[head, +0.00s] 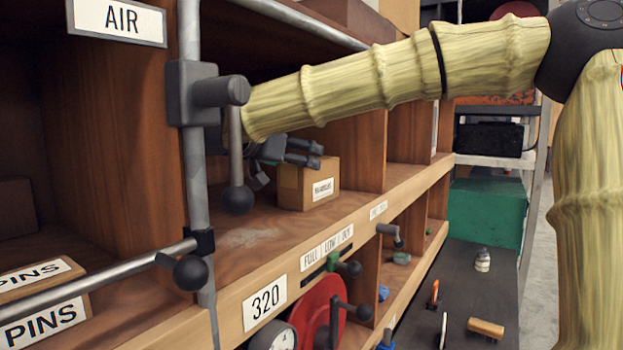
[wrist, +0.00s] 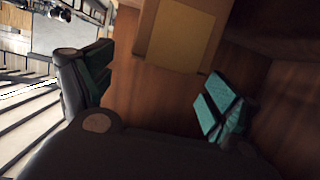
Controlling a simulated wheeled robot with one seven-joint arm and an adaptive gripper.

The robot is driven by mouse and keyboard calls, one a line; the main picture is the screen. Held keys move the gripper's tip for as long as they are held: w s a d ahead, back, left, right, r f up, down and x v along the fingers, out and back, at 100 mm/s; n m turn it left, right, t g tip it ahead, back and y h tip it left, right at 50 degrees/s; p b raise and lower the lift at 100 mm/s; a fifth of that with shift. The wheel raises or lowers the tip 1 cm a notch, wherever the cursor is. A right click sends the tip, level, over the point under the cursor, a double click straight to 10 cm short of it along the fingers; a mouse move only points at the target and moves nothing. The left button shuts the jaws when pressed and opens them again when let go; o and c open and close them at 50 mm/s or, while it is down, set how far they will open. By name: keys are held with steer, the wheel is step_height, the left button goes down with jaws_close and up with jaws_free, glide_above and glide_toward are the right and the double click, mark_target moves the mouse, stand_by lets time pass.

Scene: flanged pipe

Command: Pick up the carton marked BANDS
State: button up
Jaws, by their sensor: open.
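A small brown carton (head: 290,187) with a white label stands on the middle shelf. The label's print is too small to read surely, so I cannot tell whether it says BANDS. My gripper (head: 312,154) is open and empty, just above and behind the carton's top left in the head view. In the wrist view the open fingers of my gripper (wrist: 155,72) are spread wide. A carton (wrist: 182,35) shows beyond them at the top, apart from both fingertips. Its label cannot be seen there.
A carton marked PINS (head: 40,278) lies at lower left. A grey upright pipe (head: 196,150) with levers stands before the shelf, close to my arm. Wooden dividers (head: 358,150) flank the compartment. The shelf front (head: 235,243) is bare. A gauge and red flange sit below.

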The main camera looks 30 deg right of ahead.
steer(key=shift+w+d+p, duration=0.3)
steer(key=shift+d+p, duration=0.1)
steer(key=shift+p, duration=0.1)
steer(key=p+x, duration=0.2)
steer(key=x, duration=0.2)
steer(key=shift+w+d+f, duration=0.1)
steer(key=shift+f, duration=0.15)
steer(key=shift+a, duration=0.2)
steer(key=shift+c, duration=0.6)
steer(key=c, duration=1.5)
steer(key=shift+c, duration=0.3)
